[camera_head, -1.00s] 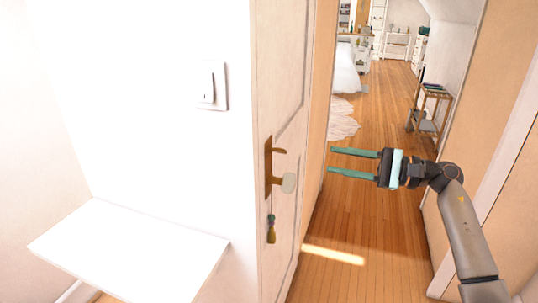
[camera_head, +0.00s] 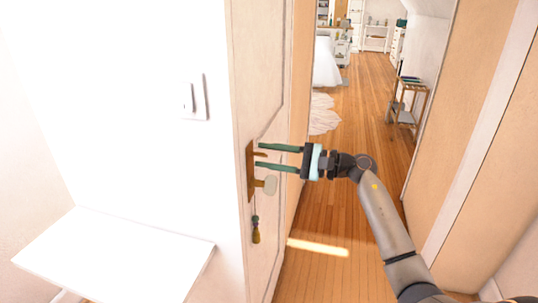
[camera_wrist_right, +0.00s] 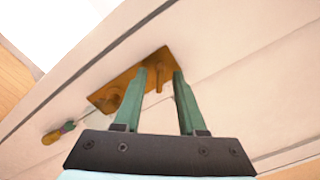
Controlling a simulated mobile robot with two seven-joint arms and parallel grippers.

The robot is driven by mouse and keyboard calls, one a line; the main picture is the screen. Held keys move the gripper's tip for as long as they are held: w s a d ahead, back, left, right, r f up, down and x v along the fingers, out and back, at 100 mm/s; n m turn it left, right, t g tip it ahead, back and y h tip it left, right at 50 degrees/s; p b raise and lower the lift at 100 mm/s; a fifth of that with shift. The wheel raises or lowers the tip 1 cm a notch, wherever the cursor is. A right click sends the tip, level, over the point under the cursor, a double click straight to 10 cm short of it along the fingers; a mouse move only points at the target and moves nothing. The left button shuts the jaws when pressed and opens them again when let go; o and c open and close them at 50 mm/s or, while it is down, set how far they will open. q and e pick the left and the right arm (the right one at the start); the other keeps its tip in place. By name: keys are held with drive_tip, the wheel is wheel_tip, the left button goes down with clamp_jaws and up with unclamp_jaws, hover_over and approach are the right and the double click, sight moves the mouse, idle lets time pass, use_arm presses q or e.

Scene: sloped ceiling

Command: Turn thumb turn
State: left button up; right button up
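A brass plate (camera_head: 251,178) is fixed upright on the white door (camera_head: 262,75). I cannot tell for sure which one is the thumb turn. My right gripper (camera_head: 258,155) is open, its green fingertips at the upper plate. In the right wrist view the plate (camera_wrist_right: 100,101) lies beyond the fingers of my right gripper (camera_wrist_right: 159,74), and a brass piece (camera_wrist_right: 159,82) shows between them. Contact cannot be told. My left gripper is not in view.
A key-like pendant (camera_head: 256,235) hangs below the knob. A white shelf (camera_head: 115,255) and a light switch (camera_head: 193,98) are on the left. A wooden floor (camera_head: 345,170) runs right of the door to a small trolley (camera_head: 407,103).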

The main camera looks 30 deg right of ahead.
clamp_jaws()
idle(0.4)
